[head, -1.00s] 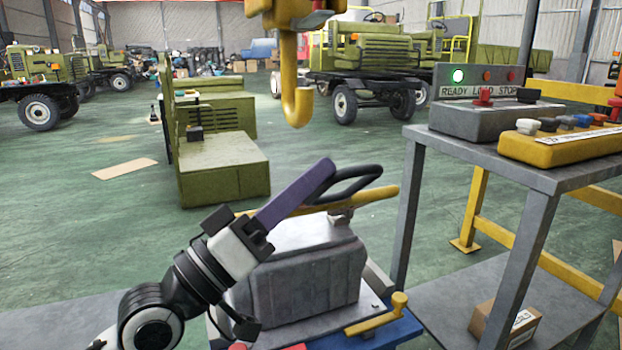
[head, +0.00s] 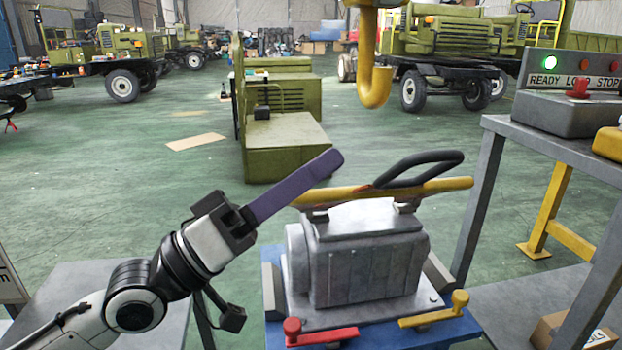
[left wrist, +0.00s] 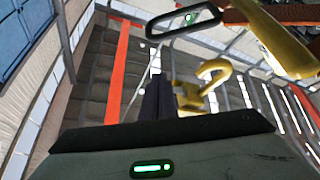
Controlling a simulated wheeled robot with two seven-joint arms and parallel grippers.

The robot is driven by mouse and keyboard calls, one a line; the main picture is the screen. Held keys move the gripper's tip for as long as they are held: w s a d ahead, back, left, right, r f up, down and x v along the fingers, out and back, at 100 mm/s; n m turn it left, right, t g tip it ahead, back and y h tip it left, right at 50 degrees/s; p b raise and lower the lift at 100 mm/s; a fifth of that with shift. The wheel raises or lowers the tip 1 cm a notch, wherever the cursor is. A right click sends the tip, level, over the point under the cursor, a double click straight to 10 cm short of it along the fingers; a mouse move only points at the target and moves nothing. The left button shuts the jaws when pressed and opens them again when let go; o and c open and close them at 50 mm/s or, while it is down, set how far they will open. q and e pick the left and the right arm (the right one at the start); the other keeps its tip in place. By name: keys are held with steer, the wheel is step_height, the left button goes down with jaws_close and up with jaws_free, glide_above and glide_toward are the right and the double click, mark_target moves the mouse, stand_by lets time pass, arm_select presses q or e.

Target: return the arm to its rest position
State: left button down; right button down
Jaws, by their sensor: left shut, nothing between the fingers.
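My left arm comes in from the lower left in the head view. Its left gripper (head: 330,160) has purple fingers that are shut and empty, pointing up and to the right. The fingers are in the air, left of a black loop handle (head: 430,165) on a yellow bar (head: 445,185). The bar lies on top of a grey metal block (head: 365,265). In the left wrist view the shut fingers (left wrist: 157,98) show dark, with the yellow hook (left wrist: 213,75) and the black loop beyond them. My right gripper is not in view.
The block sits on a blue stand (head: 455,328) with red (head: 310,335) and yellow clamp levers (head: 435,310). A large yellow hook (head: 375,80) hangs above. A grey table (head: 500,140) with a control box (head: 570,112) stands at right.

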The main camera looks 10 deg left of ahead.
arm_select(q)
steer(key=shift+s+a+f, duration=0.15)
steer(key=shift+s+a, duration=0.1)
steer(key=shift+a, duration=0.05)
steer(key=shift+f, duration=0.1)
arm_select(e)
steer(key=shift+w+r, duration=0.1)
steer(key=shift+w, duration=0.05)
